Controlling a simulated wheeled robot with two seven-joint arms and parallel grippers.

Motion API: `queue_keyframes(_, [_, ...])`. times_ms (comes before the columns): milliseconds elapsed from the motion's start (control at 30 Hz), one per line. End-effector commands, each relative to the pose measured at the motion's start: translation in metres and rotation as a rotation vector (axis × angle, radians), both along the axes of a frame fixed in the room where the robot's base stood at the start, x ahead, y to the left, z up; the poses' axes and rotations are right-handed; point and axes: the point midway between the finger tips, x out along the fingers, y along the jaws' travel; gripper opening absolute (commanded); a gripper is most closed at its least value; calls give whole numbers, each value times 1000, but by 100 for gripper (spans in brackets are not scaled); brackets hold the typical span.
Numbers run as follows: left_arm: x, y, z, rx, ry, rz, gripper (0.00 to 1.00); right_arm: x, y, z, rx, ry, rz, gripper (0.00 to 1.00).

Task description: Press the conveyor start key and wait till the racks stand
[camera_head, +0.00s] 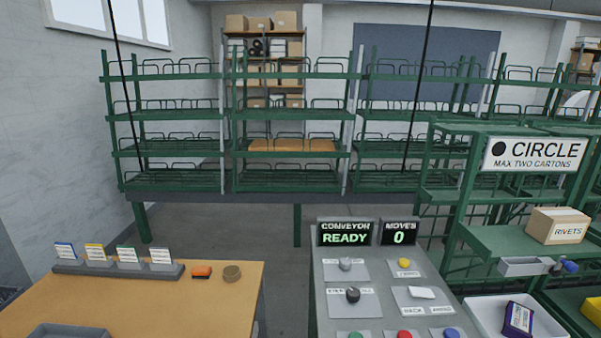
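The control panel (330,318) stands at the bottom centre. Its displays read CONVEYOR READY (345,233) and MOVES 0 (399,233). On it are a grey knob (345,263), a black knob (352,295), a yellow button (404,262) and a white key (421,293). Green (355,335), red (404,335) and blue (452,333) buttons are cut by the lower edge. I cannot read which is the start key. Neither gripper is in view.
A wooden table (150,305) at left holds a card stand (118,268), an orange item (201,272) and a round brown tin (232,272). At right, a green shelf has a CIRCLE sign (534,154), a RIVETS carton (558,226) and a white tray (480,314) below.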

Motion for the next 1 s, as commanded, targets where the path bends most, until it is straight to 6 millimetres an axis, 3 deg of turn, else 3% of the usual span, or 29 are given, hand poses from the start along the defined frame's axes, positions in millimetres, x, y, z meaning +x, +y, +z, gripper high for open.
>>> queue_keyframes(133, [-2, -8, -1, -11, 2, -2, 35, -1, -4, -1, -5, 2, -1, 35])
queue_keyframes(200, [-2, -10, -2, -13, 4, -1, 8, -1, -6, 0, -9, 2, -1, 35])
queue_keyframes(233, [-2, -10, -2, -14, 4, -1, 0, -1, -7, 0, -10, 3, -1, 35])
queue_keyframes(1000, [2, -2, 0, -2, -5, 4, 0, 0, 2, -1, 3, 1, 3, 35])
